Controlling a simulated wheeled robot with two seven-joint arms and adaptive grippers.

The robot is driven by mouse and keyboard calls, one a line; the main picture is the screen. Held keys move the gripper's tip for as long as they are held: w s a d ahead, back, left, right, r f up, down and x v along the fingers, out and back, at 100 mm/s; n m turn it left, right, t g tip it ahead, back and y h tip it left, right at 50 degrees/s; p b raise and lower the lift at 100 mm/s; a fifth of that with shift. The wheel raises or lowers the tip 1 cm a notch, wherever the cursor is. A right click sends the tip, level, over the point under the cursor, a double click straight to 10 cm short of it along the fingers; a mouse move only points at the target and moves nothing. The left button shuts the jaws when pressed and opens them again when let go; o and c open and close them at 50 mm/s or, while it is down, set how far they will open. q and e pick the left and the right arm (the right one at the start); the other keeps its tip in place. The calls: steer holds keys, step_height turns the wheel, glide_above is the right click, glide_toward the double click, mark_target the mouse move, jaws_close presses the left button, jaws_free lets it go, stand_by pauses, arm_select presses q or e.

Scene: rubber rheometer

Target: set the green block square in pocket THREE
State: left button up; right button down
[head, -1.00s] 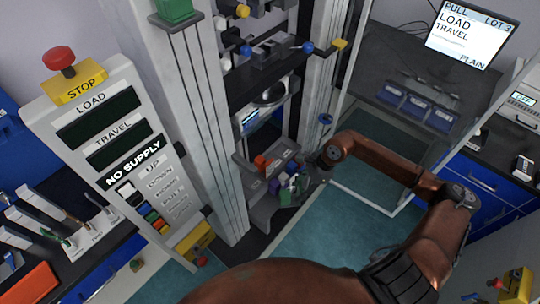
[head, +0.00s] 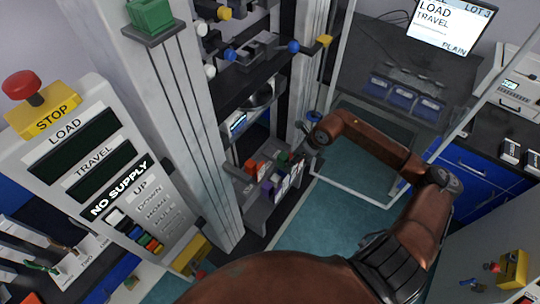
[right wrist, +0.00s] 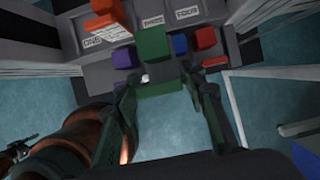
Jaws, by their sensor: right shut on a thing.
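The green block (right wrist: 152,43) stands at the front of the labelled rack (right wrist: 70,63) in the right wrist view, just below the label THREE (right wrist: 153,21). My right gripper (right wrist: 160,82) is shut on the block's near part, one finger on each side. Whether the block is down in pocket THREE or square in it, I cannot tell. In the head view the right gripper (head: 299,157) reaches the rack from the right, and the green block (head: 283,158) is small and partly covered. My left gripper is not in view.
Purple (right wrist: 125,56) and blue (right wrist: 180,46) blocks flank the green one closely. Red blocks (right wrist: 100,20) and (right wrist: 206,38) stand farther out. The rack sits between machine columns (head: 165,110). A clear guard frame (head: 375,200) stands to the right.

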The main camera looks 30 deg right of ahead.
steer(key=w+a, duration=0.5)
steer(key=w, duration=0.6)
steer(key=f, duration=0.2)
steer(key=f+b, duration=0.1)
steer(key=f, duration=0.4)
steer(key=shift+s+d, duration=0.15)
steer(key=shift+d, duration=0.1)
steer(key=shift+f+b, duration=0.15)
steer(key=shift+b, duration=0.2)
steer(key=c, duration=1.5)
jaws_free()
